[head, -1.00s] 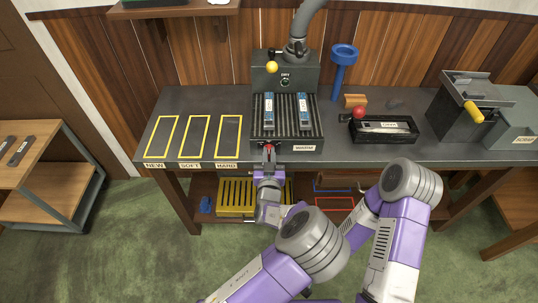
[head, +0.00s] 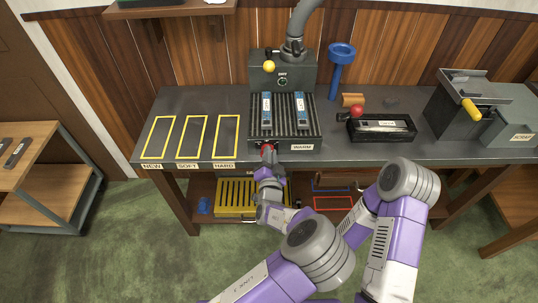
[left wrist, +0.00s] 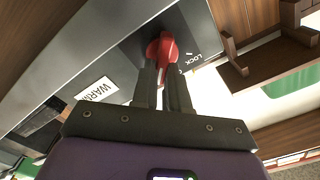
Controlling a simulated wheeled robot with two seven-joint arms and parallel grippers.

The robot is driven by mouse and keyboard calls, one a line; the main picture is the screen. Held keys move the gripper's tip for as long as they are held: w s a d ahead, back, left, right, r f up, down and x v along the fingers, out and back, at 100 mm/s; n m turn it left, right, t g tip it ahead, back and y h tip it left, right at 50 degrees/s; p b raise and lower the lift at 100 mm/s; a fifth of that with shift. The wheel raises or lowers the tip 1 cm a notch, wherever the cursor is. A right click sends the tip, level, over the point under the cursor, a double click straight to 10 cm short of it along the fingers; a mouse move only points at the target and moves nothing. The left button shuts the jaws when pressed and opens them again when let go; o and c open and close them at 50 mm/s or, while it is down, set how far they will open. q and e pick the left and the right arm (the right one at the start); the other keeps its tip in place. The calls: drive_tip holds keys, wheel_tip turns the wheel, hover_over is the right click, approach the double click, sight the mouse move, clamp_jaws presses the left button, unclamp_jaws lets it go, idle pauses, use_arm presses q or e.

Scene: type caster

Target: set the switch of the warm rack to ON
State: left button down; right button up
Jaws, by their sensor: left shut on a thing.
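The warm rack (head: 311,128) is a dark ribbed unit on the bench, with a WARM label (head: 302,147) on its front that also shows in the left wrist view (left wrist: 97,91). Its red switch (left wrist: 162,48) sits on the front face, left of the label in the head view. My left gripper (left wrist: 162,70) is shut on the red switch, its two dark fingers on either side of it. The fingers hide part of the switch, and its exact setting cannot be read. My right arm shows at the lower right of the head view, but its gripper is not clearly seen.
Two blue-and-silver bars (head: 266,110) lie on the rack. A DRY unit (head: 283,70) with a yellow knob stands behind. Yellow-outlined spaces (head: 191,137) lie to the left. A black tray (head: 381,128), a blue stand (head: 337,70) and a yellow-handled machine (head: 462,105) are to the right.

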use_arm(q)
drive_tip(key=shift+d+f+m, duration=0.1)
drive_tip(key=shift+f+m, duration=0.05)
drive_tip(key=shift+m, duration=0.95)
drive_tip(key=c, duration=1.1)
unclamp_jaws()
drive_tip(key=shift+c, duration=0.2)
drive_tip(key=s+p, duration=0.1)
drive_tip(key=s, duration=0.6)
drive_tip(key=shift+s, duration=0.35)
